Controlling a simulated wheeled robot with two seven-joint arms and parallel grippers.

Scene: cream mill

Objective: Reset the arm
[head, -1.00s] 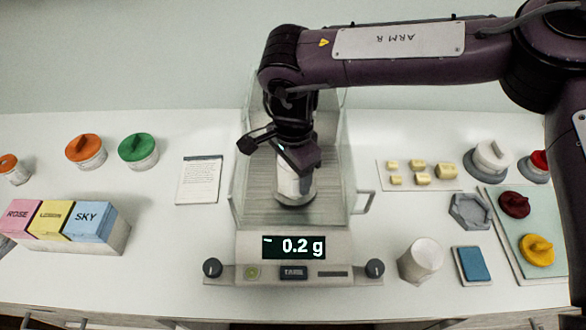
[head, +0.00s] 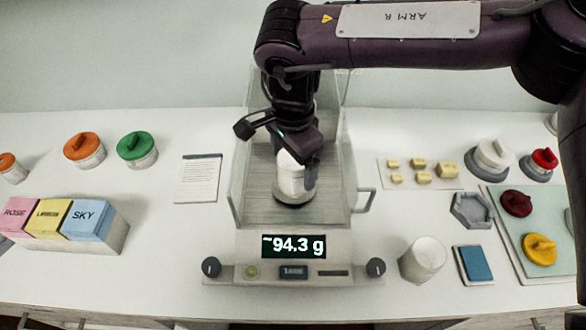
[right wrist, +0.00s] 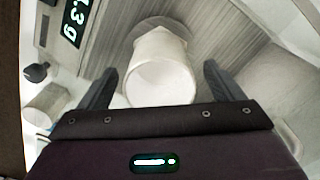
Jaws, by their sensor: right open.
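My right arm reaches in from the right in the head view. Its gripper (head: 296,160) is over the balance, at a white cup (head: 291,184) standing on the round pan. In the right wrist view the gripper (right wrist: 160,85) is open, one finger on each side of the cup (right wrist: 160,80), with gaps between. The cup is upright and its inside looks pale and empty. The balance (head: 330,243) has clear glass walls and its display (head: 293,246) reads about 94.3 g. My left gripper is not in view.
Glass walls of the balance (head: 239,165) stand close around the right gripper. A second white cup (head: 424,258) and a blue pad (head: 474,264) are at the front right. Weights (head: 419,172), a grey hexagonal tray (head: 471,210) and lidded jars lie right; boxes (head: 68,220) and jars left.

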